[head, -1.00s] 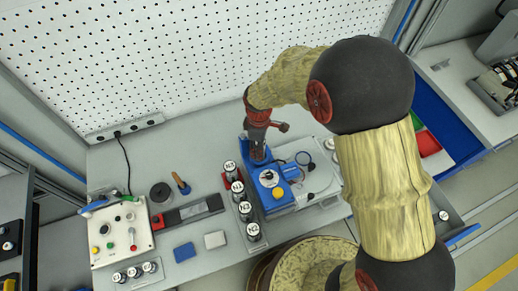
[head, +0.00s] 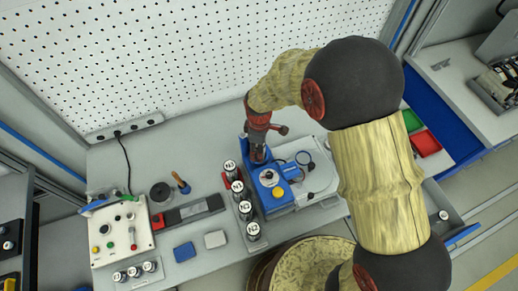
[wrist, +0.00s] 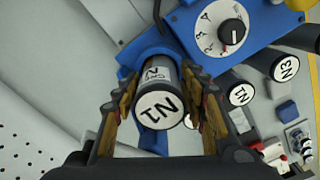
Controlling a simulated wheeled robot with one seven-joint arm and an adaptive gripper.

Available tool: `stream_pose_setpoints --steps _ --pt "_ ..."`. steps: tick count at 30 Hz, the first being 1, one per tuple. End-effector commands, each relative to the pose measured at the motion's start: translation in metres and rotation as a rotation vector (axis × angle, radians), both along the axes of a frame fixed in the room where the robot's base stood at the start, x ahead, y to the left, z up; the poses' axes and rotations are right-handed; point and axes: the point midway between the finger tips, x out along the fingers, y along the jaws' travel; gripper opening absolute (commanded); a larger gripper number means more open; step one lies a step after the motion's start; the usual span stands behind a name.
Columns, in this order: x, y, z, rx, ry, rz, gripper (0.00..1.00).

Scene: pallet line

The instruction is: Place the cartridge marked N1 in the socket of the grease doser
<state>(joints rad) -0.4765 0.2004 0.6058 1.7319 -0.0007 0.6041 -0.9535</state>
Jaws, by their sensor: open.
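The grease doser (head: 282,201) is a blue machine with a dial, standing on the bench; its dial and blue body also show in the wrist view (wrist: 192,27). A silver cartridge with a white cap marked N1 (wrist: 160,107) stands in the doser's blue round socket (wrist: 127,73). My gripper (wrist: 163,95) is open, its fingers on both sides of that cartridge, with gaps visible beside the cap. In the head view my gripper (head: 257,151) is over the doser's back end and hides the cartridge. How deep the cartridge sits is hard to tell.
Several capped cartridges stand in a row (head: 245,208) left of the doser, one more marked N1 (wrist: 240,93) among them. A perforated wall (head: 180,70) closes the back.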

Motion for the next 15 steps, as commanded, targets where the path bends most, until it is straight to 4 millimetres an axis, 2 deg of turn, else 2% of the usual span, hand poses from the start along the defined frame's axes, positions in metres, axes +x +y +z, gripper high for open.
stream_pose_setpoints --steps 5,15 --pt "0.001 0.001 0.022 0.001 -0.004 0.0 0.43" --pt "0.001 0.0 0.091 0.002 -0.003 0.0 0.43"
